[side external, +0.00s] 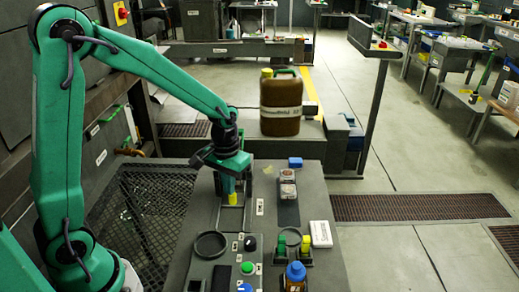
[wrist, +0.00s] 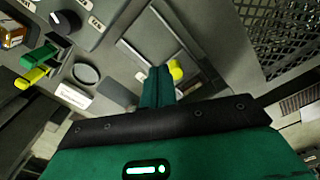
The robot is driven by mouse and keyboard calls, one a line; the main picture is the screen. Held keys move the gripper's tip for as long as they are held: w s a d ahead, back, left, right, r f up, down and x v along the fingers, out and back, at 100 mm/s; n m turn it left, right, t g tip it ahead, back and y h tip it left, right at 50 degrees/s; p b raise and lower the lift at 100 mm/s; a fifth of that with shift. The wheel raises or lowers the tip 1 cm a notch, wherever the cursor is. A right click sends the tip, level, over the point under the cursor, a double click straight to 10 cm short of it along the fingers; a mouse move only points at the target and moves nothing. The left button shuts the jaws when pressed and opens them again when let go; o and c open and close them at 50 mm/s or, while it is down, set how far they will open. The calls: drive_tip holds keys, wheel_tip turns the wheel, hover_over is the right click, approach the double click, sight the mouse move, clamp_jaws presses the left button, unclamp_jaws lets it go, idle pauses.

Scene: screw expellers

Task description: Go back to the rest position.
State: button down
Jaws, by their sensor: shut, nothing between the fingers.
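My gripper (side external: 230,192) is over the grey workbench, pointing down above a rectangular slot or frame in its top. In the wrist view its two green fingers (wrist: 157,80) are together with nothing between them. A small yellow object (wrist: 176,70) stands just beside the fingertips; in the side view it shows at the fingertips (side external: 234,199). I cannot tell whether the fingers touch it. My arm reaches over from the left, bent at the elbow.
A brown jug (side external: 281,105) stands behind. Floor at right is open.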

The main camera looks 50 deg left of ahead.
drive_tip(key=s+r+m+t, duration=0.3)
drive_tip(key=s+r+t, duration=0.2)
drive_tip(key=s+r, duration=0.9)
drive_tip(key=shift+s+d+r, duration=0.3)
drive_tip(key=shift+s+r, duration=0.1)
drive_tip(key=shift+r, duration=0.4)
idle(1.2)
